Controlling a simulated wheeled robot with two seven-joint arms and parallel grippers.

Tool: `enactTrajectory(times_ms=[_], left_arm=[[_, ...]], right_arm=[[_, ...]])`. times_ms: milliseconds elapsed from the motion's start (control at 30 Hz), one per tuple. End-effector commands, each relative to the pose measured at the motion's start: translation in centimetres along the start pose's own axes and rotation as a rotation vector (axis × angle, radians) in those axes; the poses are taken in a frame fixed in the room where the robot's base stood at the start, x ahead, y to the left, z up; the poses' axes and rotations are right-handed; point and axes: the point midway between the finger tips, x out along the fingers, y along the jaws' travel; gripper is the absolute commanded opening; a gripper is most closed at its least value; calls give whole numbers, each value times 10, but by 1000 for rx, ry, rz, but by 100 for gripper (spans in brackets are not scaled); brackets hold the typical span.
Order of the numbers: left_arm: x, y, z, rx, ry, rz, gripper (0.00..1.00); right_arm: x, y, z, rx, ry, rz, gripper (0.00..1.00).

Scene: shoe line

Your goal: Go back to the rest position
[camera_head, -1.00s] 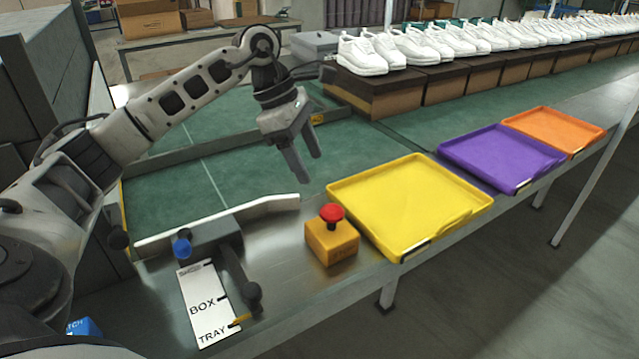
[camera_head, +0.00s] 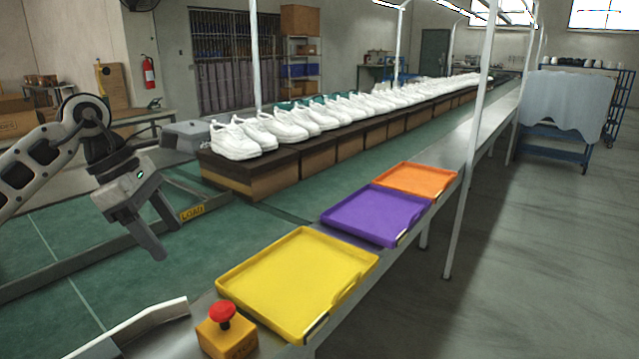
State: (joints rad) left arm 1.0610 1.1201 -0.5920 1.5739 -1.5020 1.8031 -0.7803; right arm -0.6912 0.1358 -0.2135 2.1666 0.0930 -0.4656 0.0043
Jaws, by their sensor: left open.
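My left gripper (camera_head: 168,238) is in the head view at the left, open and empty. It hangs with its fingers pointing down above the green conveyor surface (camera_head: 75,258), apart from anything. My left arm comes in from the left edge. My right gripper is not in view.
A yellow tray (camera_head: 297,280), a purple tray (camera_head: 375,215) and an orange tray (camera_head: 416,181) lie empty along the metal ledge. A red-topped stop button (camera_head: 226,330) stands in front. White shoes (camera_head: 285,124) line brown boxes (camera_head: 248,176) behind. Open floor (camera_head: 540,260) is at the right.

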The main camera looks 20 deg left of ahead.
Motion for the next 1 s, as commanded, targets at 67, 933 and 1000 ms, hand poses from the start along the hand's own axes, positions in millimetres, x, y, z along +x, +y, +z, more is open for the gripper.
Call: enactTrajectory(times_ms=[67, 933, 1000], left_arm=[[5, -1, 4, 2, -15, -9, 65], [252, -141, 99, 2470, 1301, 1188, 65], [279, -163, 73, 2381, 1066, 1027, 65]], right_arm=[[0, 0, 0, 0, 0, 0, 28], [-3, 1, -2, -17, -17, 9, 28], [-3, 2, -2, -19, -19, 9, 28]])
